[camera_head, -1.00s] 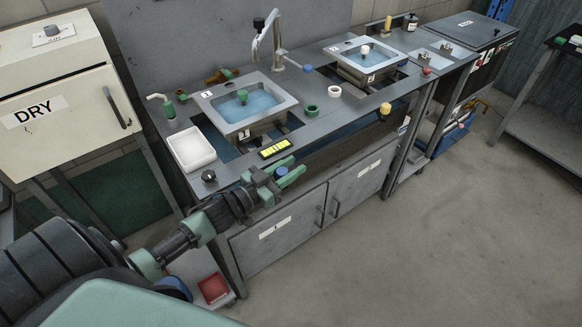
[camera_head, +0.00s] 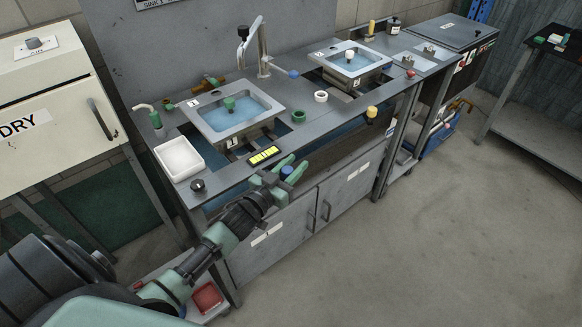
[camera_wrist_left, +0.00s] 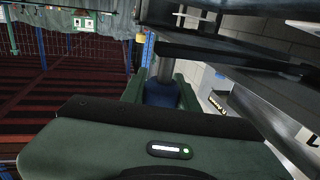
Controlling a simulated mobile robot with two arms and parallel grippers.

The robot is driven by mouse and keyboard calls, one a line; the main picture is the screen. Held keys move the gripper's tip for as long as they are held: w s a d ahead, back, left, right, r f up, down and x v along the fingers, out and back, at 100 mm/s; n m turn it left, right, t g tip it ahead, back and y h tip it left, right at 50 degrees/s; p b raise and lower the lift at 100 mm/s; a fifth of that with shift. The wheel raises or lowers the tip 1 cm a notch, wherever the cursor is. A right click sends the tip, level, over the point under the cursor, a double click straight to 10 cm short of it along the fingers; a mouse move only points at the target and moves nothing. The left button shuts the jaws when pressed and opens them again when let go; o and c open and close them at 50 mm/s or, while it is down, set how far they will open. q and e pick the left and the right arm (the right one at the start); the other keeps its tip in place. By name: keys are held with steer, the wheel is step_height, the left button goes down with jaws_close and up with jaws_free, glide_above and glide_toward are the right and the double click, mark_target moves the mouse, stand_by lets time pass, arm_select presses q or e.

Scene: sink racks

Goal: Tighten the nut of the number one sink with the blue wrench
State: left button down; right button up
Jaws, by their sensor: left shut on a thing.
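My left gripper (camera_head: 290,169) is shut on the blue wrench (camera_head: 287,173), of which only a blue rounded part shows between the green fingers. In the left wrist view the same blue part (camera_wrist_left: 160,93) sits between the fingers, with a grey shaft beyond it. The gripper is in front of the bench's front edge, near the cabinet doors. The number one sink (camera_head: 270,103) is the near basin, with blue water and a green plug piece (camera_head: 229,104). Its nut under the basin cannot be made out. My right gripper is not in view.
A yellow-lit bar (camera_head: 264,154) lies on the bench edge near the gripper. A green ring (camera_head: 298,117) and a white ring (camera_head: 320,96) lie between the sinks. A white tray (camera_head: 179,158) is at left. The floor at right is clear.

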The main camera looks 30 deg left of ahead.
mark_target(284, 176)
arm_select(q)
steer(key=c, duration=1.1)
jaws_free()
steer(key=shift+o, duration=0.2)
steer(key=shift+s, duration=0.1)
steer(key=s, duration=0.5)
steer(key=s+a+b, duration=0.1)
steer(key=s, duration=0.1)
steer(key=shift+s, duration=0.3)
